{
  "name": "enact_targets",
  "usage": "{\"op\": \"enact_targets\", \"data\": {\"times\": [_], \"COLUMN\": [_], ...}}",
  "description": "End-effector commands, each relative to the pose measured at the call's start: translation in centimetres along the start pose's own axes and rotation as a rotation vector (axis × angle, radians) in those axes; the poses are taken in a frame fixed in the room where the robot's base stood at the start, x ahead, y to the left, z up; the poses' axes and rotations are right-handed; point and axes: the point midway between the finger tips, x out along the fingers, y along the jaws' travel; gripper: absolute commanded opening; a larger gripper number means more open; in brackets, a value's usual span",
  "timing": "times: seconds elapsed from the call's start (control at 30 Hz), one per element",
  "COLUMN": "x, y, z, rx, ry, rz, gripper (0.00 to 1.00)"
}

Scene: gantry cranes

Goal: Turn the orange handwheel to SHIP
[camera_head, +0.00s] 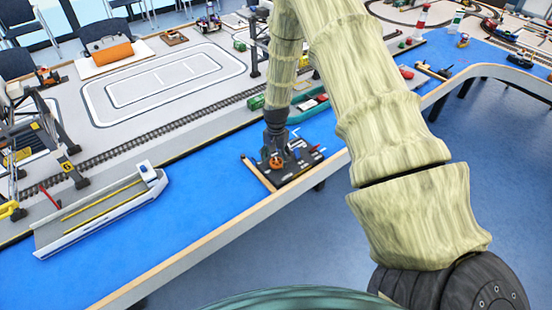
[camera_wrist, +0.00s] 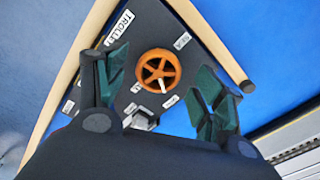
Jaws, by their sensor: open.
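The orange handwheel (camera_wrist: 158,70) is a spoked wheel on a dark control panel (camera_wrist: 200,60) with small white labels around it and the word TROLLEY partly readable. A white mark shows on the wheel's lower spoke; the other labels are too small to read surely. My gripper (camera_wrist: 159,95) is open, its green-padded fingers on either side of the wheel in the wrist view and apart from it. In the head view my gripper (camera_head: 277,150) hangs over the panel (camera_head: 298,171), and the orange wheel (camera_head: 276,160) shows partly behind it.
The panel sits by the wooden table edge (camera_head: 200,257) on a blue surface. A white-grey barge model (camera_head: 100,215) lies to the left, a crane model (camera_head: 55,140) behind it. A railway track (camera_head: 165,127) runs behind. Blue surface between barge and panel is clear.

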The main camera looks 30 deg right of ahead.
Motion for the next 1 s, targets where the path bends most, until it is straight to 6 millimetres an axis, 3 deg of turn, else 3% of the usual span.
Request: {"op": "enact_targets", "data": {"times": [0.53, 0.8, 1.0], "x": [1.3, 1.3, 1.3], "y": [0.0, 0.0, 0.0], "z": [0.0, 0.0, 0.0], "rx": [-0.001, -0.001, -0.007], "ry": [0.000, 0.000, 0.000], "rz": [0.000, 0.000, 0.000], "gripper": [0.69, 0.23, 0.23]}}
